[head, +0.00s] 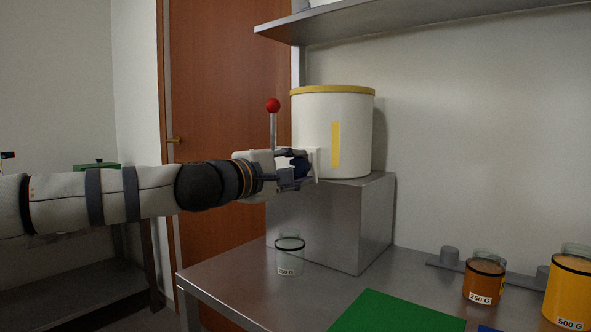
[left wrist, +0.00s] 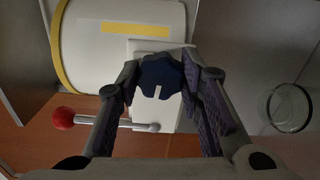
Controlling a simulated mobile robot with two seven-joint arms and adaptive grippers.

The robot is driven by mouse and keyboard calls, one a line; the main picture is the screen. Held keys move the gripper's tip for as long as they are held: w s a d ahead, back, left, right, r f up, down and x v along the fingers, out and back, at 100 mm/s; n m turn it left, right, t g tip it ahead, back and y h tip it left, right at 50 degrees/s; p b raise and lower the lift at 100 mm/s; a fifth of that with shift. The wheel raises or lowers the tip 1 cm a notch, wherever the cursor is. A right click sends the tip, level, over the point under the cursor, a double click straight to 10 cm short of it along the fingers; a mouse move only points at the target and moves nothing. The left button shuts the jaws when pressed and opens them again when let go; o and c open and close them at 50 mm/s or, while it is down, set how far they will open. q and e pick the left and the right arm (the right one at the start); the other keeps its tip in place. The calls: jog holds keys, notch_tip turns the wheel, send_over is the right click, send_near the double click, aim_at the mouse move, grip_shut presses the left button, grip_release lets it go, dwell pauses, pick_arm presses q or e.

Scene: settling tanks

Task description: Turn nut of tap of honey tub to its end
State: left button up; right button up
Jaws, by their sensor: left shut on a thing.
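The honey tub (head: 312,112) is a white cylinder with a yellow rim and a yellow level strip, standing on a steel block. Its tap has a lever with a red ball (head: 273,105), standing upright in the head view. The dark blue lobed nut (head: 300,166) is on the tap's front; it also shows in the left wrist view (left wrist: 160,78), with a pale mark. My left gripper (head: 303,168) is shut on the nut, its fingers on either side in the left wrist view (left wrist: 163,88). My right gripper is not in view.
An empty glass jar (head: 289,258) marked 250 G stands on the steel table below the tap. Filled jars (head: 484,281) (head: 570,290) stand at the right. A green mat (head: 395,312) lies at the front. The steel block (head: 340,225) carries the tub; a shelf (head: 400,22) hangs above.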

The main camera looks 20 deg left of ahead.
pick_arm(q)
jog(key=shift+n, duration=0.6)
jog(key=o, duration=1.2)
jog(key=shift+c, duration=0.2)
jog(key=v, duration=1.2)
